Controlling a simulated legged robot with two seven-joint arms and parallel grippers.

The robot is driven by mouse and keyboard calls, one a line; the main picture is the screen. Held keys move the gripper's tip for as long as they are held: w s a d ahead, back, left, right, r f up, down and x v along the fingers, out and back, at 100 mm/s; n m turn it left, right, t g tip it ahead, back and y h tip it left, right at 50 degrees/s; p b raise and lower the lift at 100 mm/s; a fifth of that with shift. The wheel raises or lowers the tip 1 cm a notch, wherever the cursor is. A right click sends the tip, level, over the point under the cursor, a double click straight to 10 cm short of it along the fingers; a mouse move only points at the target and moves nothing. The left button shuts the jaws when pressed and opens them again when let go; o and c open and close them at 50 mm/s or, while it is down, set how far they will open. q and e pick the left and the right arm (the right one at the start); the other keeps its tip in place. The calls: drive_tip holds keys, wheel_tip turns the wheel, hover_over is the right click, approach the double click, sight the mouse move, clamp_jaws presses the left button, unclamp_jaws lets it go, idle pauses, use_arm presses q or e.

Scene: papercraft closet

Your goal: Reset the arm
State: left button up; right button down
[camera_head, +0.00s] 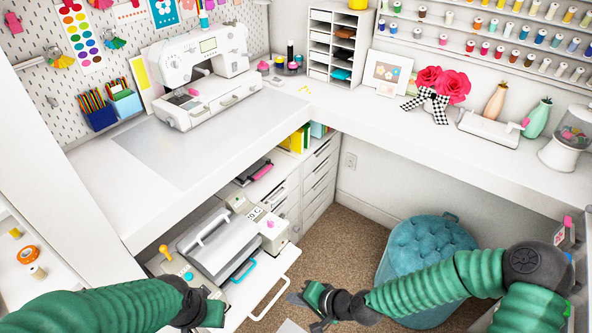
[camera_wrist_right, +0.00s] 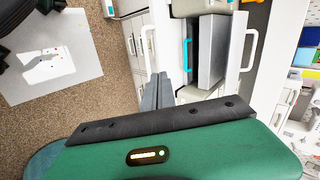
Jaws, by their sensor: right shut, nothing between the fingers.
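My right gripper (camera_head: 302,300) is over the carpet, between the pulled-out shelf and the blue tufted stool. Its fingers are shut and empty; in the right wrist view the closed fingers (camera_wrist_right: 157,92) point at the drawer fronts. My left gripper (camera_head: 212,312) is at the bottom of the head view, in front of the low shelf. Its fingertips are mostly hidden, so its opening is unclear.
A pulled-out shelf (camera_head: 272,283) holds a grey-and-white machine (camera_head: 222,245). A blue stool (camera_head: 428,255) stands close behind my right arm. The white desk (camera_head: 262,130) carries a sewing machine (camera_head: 205,75). Carpet (camera_head: 340,235) is open between the drawers and stool.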

drive_tip(key=s+d+n+g+h, duration=0.2)
drive_tip(key=s+d+n+h, duration=0.25)
drive_tip(key=d, duration=0.45)
drive_tip(key=s+d+r+h+p, duration=0.1)
drive_tip(key=s+d+r, duration=0.1)
drive_tip(key=d+r, duration=0.3)
drive_tip(key=s+d+r+n+h+p, duration=0.1)
drive_tip(key=s+d+r+h, duration=0.1)
drive_tip(key=d+r, duration=0.4)
wheel_tip(320, 180, up, 2)
drive_tip(key=shift+s+d+r, duration=0.1)
drive_tip(key=shift+s+d, duration=0.05)
drive_tip(key=shift+s, duration=0.7)
drive_tip(key=shift+s, duration=0.1)
